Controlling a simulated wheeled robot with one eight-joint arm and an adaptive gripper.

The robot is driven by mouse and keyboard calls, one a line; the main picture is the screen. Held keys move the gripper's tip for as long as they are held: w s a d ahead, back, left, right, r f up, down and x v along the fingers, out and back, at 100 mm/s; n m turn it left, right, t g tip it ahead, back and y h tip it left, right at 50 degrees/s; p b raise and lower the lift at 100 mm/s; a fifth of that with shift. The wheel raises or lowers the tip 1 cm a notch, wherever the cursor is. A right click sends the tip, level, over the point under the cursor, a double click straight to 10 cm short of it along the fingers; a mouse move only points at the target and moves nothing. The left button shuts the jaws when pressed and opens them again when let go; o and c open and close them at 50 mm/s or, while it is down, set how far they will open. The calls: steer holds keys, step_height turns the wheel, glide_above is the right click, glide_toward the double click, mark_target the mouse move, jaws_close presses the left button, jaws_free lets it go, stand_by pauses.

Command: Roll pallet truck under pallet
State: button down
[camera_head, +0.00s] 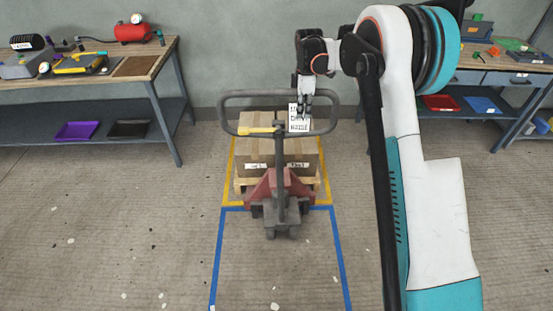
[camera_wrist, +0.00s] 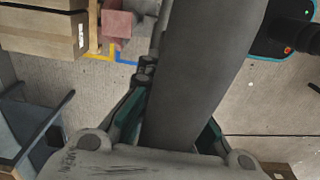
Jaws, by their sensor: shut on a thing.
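The red and grey pallet truck (camera_head: 283,187) stands upright at the near side of the wooden pallet (camera_head: 240,185), roughly centred on it. Its forks are hidden, so I cannot tell how far under they reach. Brown cartons (camera_head: 262,150) sit on the pallet. The truck's grey loop handle (camera_head: 262,93) rises toward me, with a yellow lever on it. My gripper (camera_head: 304,108) is shut on the loop's upper bar, right of its middle. In the wrist view the thick grey bar (camera_wrist: 200,70) passes between the fingers, with cartons (camera_wrist: 40,35) and the truck's red body (camera_wrist: 116,24) beyond.
Yellow floor tape (camera_head: 229,180) outlines the pallet's place. Blue tape (camera_head: 217,255) marks a lane from it toward me. Workbenches stand left (camera_head: 165,60) and right (camera_head: 520,80), and a wall closes the back. The floor beside the lane is open.

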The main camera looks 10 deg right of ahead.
steer(key=shift+a+f, duration=0.15)
steer(key=shift+a, duration=0.25)
steer(key=shift+w, duration=0.5)
steer(key=w+p, duration=0.1)
steer(key=w, duration=0.6)
steer(key=shift+p, duration=0.3)
steer(key=shift+d, duration=0.1)
steer(key=c, duration=1.7)
jaws_free()
